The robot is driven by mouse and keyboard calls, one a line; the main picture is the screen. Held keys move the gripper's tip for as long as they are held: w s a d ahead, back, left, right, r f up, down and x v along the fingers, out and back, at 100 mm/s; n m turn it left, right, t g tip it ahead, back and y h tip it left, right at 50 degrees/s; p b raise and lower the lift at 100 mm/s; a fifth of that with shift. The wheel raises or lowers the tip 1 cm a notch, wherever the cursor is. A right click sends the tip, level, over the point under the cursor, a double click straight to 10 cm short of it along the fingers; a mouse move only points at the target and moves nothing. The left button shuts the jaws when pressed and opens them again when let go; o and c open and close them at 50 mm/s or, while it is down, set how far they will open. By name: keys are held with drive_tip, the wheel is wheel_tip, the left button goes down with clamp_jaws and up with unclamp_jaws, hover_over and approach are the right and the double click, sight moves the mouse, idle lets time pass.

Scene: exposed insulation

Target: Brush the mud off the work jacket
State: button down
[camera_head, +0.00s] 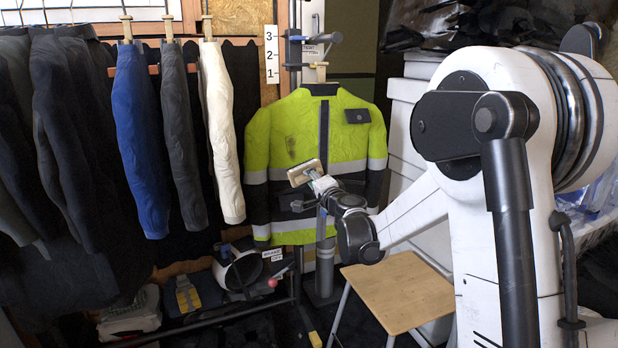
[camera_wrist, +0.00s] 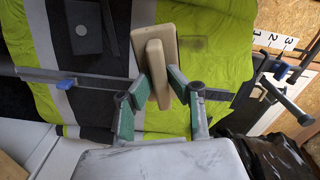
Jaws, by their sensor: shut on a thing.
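The yellow work jacket (camera_head: 262,150) with grey reflective bands and dark panels hangs on a stand in the middle of the head view. It fills much of the wrist view (camera_wrist: 225,90). A dark mud patch (camera_head: 291,142) marks its chest, left of the dark centre strip, and shows faintly in the wrist view (camera_wrist: 194,44). My gripper (camera_head: 320,184) is in front of the jacket, below the patch. In the wrist view my gripper (camera_wrist: 160,84) is shut on the handle of a tan brush (camera_wrist: 165,28). Whether the brush touches the jacket I cannot tell.
Blue (camera_head: 142,140), grey and white garments hang on the left. A wooden-topped stool (camera_head: 402,290) stands below my arm. White drawers (camera_head: 405,120) are behind it on the right. A number board (camera_head: 271,54) and a clamp are beside the jacket's stand.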

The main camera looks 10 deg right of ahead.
sight(298, 175)
drive_tip(key=s, duration=0.3)
drive_tip(key=shift+d, duration=0.25)
idle(0.6)
drive_tip(key=shift+w+a+r+h+p, duration=0.35)
drive_tip(key=shift+a+p, duration=0.35)
drive_tip(key=shift+p, duration=0.45)
drive_tip(key=shift+w+a+p, duration=0.25)
drive_tip(key=shift+a+p, duration=0.45)
drive_tip(key=shift+p, duration=0.15)
drive_tip(key=shift+w+a+f+m+h, duration=0.1)
drive_tip(key=shift+a+f+m+h, duration=0.1)
drive_tip(key=shift+a+m+h, duration=0.1)
drive_tip(key=shift+w+a+f+p, duration=0.15)
drive_tip(key=shift+w+p, duration=0.1)
drive_tip(key=shift+w, duration=1.25)
drive_tip(key=shift+w+a+r+p, duration=0.1)
drive_tip(key=shift+w+p, duration=0.1)
drive_tip(key=shift+w, duration=1.25)
drive_tip(key=shift+w+a, duration=0.1)
drive_tip(key=shift+w, duration=0.8)
